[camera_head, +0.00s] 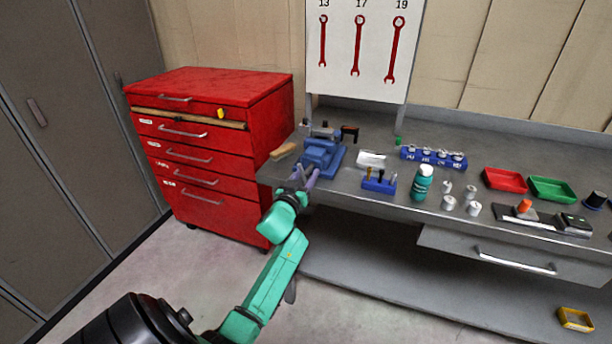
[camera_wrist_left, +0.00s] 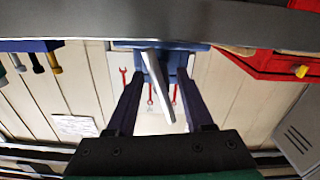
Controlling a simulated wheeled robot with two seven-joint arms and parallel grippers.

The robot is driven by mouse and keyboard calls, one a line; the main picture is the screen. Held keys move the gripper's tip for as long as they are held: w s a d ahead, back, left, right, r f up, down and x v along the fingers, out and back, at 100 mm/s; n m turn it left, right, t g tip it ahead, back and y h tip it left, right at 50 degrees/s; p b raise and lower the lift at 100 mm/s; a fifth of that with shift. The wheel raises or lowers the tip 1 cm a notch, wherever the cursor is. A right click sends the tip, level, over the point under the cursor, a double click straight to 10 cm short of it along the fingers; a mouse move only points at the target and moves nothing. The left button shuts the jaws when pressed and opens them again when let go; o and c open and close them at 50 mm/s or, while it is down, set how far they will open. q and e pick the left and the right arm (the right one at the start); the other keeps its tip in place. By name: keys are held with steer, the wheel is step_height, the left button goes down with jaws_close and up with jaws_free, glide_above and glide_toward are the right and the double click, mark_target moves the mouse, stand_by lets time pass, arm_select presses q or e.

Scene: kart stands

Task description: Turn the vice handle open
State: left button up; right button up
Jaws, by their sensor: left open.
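The blue vice (camera_head: 322,155) stands at the left end of the grey workbench, near its front edge. In the left wrist view, the vice body (camera_wrist_left: 185,58) is at the top, with its pale grey handle bar (camera_wrist_left: 158,80) slanting down. My left gripper (camera_head: 304,173) is open in front of the vice. In the left wrist view, the handle bar lies between the two dark fingers of this gripper (camera_wrist_left: 160,75), and no closed grip on it shows. In the head view the handle is mostly hidden by the gripper. My right gripper is not in view.
A red drawer cabinet (camera_head: 207,140) stands left of the bench. A wooden-handled brush (camera_head: 283,151) lies left of the vice. A blue tool holder (camera_head: 379,184) and a green bottle (camera_head: 422,183) stand to its right. Floor in front of the cabinet is clear.

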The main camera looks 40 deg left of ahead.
arm_select(q)
steer(key=shift+a, duration=0.1)
jaws_close()
steer(key=shift+f+m, duration=0.1)
steer(key=shift+m, duration=0.3)
steer(key=m, duration=0.4)
steer(key=shift+m+b, duration=0.3)
steer(key=shift+b, duration=0.05)
steer(key=m+b, duration=0.1)
steer(key=m, duration=0.9)
steer(key=shift+m+b, duration=0.35)
steer(key=shift+m, duration=0.05)
steer(key=m, duration=0.5)
steer(key=shift+m+b, duration=0.3)
